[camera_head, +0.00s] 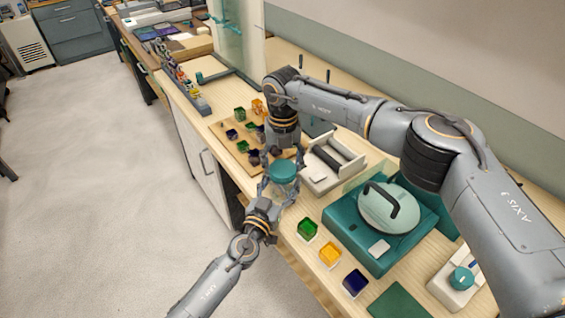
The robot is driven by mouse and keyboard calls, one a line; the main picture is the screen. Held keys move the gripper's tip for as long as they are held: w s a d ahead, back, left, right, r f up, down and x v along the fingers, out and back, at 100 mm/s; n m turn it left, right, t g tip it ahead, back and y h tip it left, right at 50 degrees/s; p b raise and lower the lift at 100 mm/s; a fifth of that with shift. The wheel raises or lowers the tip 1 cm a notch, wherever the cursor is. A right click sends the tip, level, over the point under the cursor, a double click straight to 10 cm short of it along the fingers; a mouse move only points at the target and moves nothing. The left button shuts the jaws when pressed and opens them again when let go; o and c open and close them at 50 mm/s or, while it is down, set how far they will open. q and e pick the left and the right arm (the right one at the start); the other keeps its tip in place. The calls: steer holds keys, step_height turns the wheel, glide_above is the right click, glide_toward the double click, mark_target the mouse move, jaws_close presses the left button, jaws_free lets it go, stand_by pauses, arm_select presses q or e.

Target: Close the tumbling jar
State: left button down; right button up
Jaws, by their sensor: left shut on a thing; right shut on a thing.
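The tumbling jar (285,189) is a small clear glass vessel near the front edge of the bench, held upright or nearly so. My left gripper (277,190) comes from below left and is shut around its glass body. The round teal lid (284,171) sits at the jar's mouth, level as far as I can see. My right gripper (284,158) points down from above and is shut on the lid. I cannot tell whether the lid is seated or a small gap is left. The jar's underside is hidden by the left fingers.
A teal machine with a round lid (388,207) stands to the right. A white roller stand (332,163) is close behind the jar. Green (307,229), amber (330,254) and blue (355,282) trays line the front edge. A wooden board (229,135) holds several small coloured pieces.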

steer(key=m, duration=0.7)
steer(key=o, duration=0.8)
steer(key=shift+c, duration=0.2)
steer(key=shift+r, duration=0.1)
step_height(320, 180, up, 12)
arm_select(q)
steer(key=shift+c, duration=1)
jaws_free()
steer(key=shift+s, duration=0.1)
